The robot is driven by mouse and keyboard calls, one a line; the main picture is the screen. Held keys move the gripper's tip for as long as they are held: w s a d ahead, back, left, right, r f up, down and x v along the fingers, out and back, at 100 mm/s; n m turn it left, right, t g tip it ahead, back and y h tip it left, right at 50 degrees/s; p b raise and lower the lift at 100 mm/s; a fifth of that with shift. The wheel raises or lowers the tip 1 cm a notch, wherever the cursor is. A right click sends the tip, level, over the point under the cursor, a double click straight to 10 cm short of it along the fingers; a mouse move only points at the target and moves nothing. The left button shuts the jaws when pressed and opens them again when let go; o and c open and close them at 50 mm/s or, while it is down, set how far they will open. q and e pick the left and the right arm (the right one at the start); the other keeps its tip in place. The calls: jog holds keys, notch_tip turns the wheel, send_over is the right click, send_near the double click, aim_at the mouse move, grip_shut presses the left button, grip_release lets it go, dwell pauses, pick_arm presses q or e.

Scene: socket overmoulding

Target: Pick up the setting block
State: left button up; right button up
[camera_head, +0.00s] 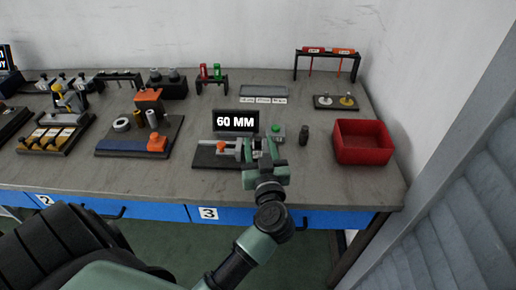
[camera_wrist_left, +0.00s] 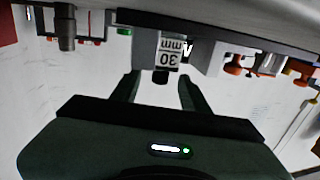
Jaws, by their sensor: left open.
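A grey block with a white label reading "30 mm" (camera_wrist_left: 168,52), which I take as the setting block, shows upside down in the left wrist view. It lies straight ahead of my left gripper (camera_wrist_left: 158,84), whose two dark fingers are spread apart. A small dark part sticks out from the block between the fingertips. I see no clear contact. In the head view my left gripper (camera_head: 263,150) is at the right end of the fixture (camera_head: 215,160), in front of the "60 MM" display (camera_head: 236,121), and largely hides the block. My right gripper is not in view.
A green button (camera_head: 276,132) and a small dark cylinder (camera_head: 304,136) stand just right of the gripper, then a red bin (camera_head: 362,142). An orange clamp part (camera_head: 221,147) is on the fixture's left. Bench is bare in front.

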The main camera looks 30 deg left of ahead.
pick_arm(q)
grip_shut()
dwell(1.4)
